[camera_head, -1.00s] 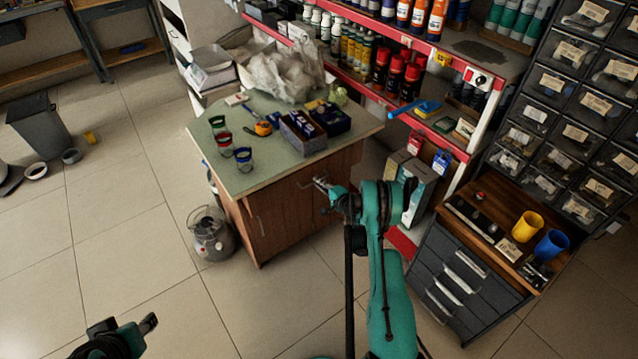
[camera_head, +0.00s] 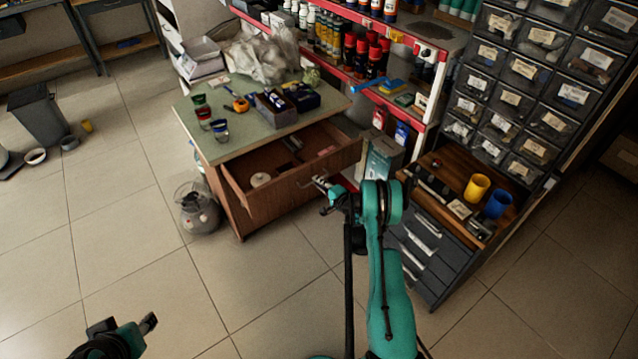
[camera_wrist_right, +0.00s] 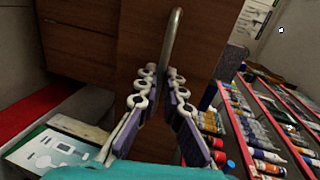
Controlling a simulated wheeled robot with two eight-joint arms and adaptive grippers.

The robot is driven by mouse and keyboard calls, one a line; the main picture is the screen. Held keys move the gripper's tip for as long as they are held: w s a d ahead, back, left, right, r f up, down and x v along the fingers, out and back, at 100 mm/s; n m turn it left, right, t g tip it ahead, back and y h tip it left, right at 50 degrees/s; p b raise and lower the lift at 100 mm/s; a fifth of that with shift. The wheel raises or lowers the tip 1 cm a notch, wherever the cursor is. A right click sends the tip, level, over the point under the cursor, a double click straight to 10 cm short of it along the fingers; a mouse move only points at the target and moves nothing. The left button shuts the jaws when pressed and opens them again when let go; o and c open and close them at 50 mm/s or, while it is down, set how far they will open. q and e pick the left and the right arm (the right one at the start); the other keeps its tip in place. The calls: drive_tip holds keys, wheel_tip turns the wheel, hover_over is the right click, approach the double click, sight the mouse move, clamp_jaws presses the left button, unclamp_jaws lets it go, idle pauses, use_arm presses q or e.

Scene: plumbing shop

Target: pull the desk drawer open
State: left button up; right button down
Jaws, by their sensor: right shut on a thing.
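The desk (camera_head: 219,127) has a pale green top and brown wooden sides. Its drawer (camera_head: 287,197) stands well out from the desk, and its inside shows a round tan item and a few small items. My right gripper (camera_head: 316,183) is at the drawer's front. In the right wrist view, its fingers (camera_wrist_right: 158,88) are shut around the metal bar handle (camera_wrist_right: 175,40) on the brown front panel. My left gripper (camera_head: 148,323) is low at the left, away from the desk; its jaw state is unclear.
On the desk top are cups (camera_head: 204,117), dark boxes (camera_head: 275,108) and a plastic bag (camera_head: 264,52). A grey canister (camera_head: 197,208) stands beside the desk. A dark drawer cabinet (camera_head: 425,250) and red-edged shelves (camera_head: 412,38) stand to the right.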

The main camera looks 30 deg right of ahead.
drive_tip(key=c, duration=1.6)
unclamp_jaws()
drive_tip(key=shift+c, duration=0.2)
